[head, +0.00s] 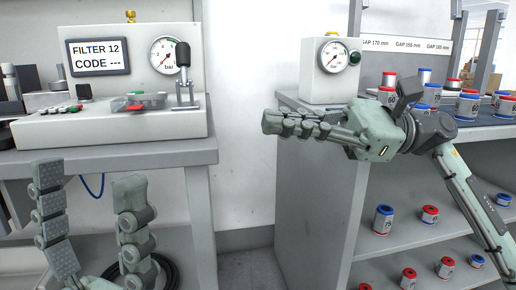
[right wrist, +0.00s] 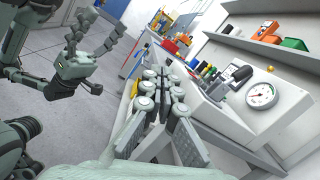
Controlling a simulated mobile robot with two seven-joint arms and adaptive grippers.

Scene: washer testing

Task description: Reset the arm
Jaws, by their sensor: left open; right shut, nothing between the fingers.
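My left gripper (head: 95,205) is at the lower left in the head view, its two fingers spread apart with nothing between them. It stands in front of the left bench. What looks like my left gripper (right wrist: 97,45) also shows at the upper left of the right wrist view. My right gripper (head: 275,122) is shut and empty, its fingers together and pointing left, in front of the gap between bench and shelf unit. Its fingers also show in the right wrist view (right wrist: 162,85). My right arm comes in from the right, in front of the shelf unit.
The left bench (head: 120,158) carries a test rig with a display (head: 98,56), gauge (head: 164,54) and black-handled lever (head: 183,75). The shelf unit (head: 310,200) at right holds another gauge box (head: 330,72) and several red- and blue-capped cylinders (head: 383,219). A blue cable (head: 92,190) hangs below the bench.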

